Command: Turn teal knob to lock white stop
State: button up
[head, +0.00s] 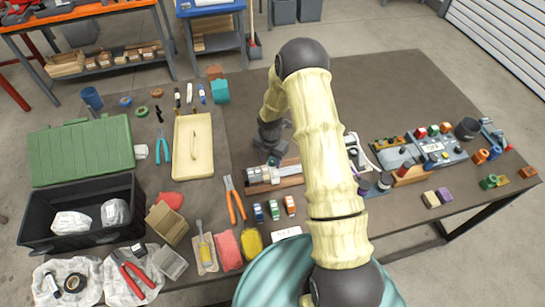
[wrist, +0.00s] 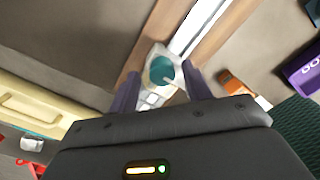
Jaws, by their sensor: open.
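The teal knob (wrist: 161,70) is round and sits on a white block, likely the white stop (wrist: 151,57), in the wrist view. The block is on a pale rail (wrist: 200,22) set in a wooden base (wrist: 222,40). My gripper (wrist: 160,78) is open, with one finger on each side of the knob; whether either finger touches it I cannot tell. In the head view my gripper (head: 273,150) points down over the wooden fixture (head: 287,179).
Orange-handled pliers (head: 234,200) lie left of the fixture. Small coloured blocks (head: 274,209) stand in front of it. A tan tray (head: 196,147) is at the left, and a grey-blue panel with knobs (head: 425,150) at the right. Bare tabletop lies behind the fixture.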

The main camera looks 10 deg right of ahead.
jog(key=shift+s+d, duration=0.1)
jog(key=shift+d, duration=0.1)
jog(key=shift+c, duration=0.7)
jog(key=c, duration=0.9)
jog(key=shift+o, duration=0.2)
